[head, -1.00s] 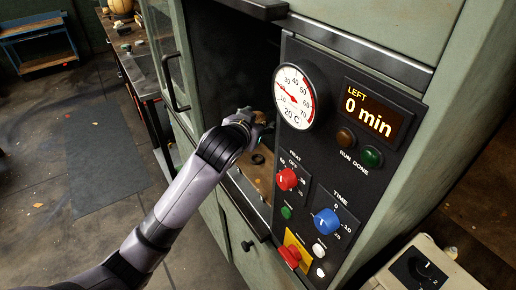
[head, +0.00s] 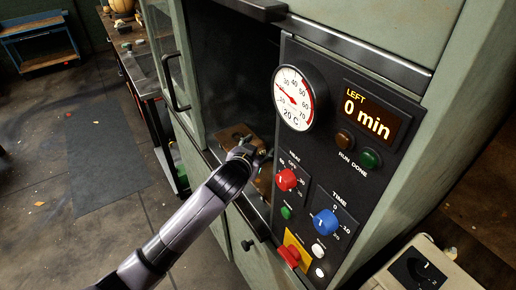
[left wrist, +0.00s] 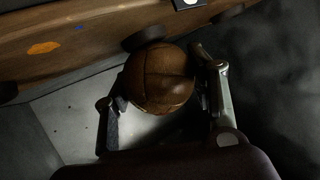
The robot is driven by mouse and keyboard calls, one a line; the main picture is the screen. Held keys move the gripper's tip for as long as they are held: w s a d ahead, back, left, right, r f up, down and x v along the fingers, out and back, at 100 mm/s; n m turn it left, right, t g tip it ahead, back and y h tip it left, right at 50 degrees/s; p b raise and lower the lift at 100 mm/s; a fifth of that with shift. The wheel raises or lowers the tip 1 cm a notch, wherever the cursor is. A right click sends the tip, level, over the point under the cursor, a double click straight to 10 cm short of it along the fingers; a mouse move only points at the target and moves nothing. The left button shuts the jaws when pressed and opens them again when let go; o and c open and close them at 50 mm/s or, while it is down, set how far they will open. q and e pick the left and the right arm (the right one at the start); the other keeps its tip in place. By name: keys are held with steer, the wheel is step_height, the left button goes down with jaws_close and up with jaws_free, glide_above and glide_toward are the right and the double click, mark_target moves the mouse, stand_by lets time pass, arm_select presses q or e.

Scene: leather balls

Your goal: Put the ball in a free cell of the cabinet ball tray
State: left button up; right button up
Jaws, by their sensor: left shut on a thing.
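A brown leather ball (left wrist: 160,78) with seams sits between the two fingers of my left gripper (left wrist: 160,86) in the left wrist view, and the gripper is shut on it. The wooden ball tray (left wrist: 75,50) runs across the top of that view, with dark round rings (left wrist: 144,38) beside the ball. I cannot tell whether the ball touches the tray. In the head view, my left gripper (head: 263,155) reaches into the open cabinet, and part of the tray (head: 236,133) shows behind it. The ball is hidden there. My right gripper is not in view.
The control panel (head: 335,185) with dial and knobs stands close to the right of my left arm. A glass cabinet door (head: 172,60) stands open on the left. A workbench (head: 140,72) is behind it. Open floor (head: 105,150) lies to the left.

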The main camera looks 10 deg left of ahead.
arm_select(q)
steer(key=o, duration=0.9)
steer(key=shift+f, duration=0.1)
steer(key=o, duration=0.3)
steer(key=v, duration=1.1)
steer(key=shift+w+b, duration=0.1)
steer(key=shift+b, duration=0.25)
steer(key=shift+s+a+r, duration=0.1)
steer(key=shift+s+r, duration=0.2)
steer(key=shift+s, duration=0.3)
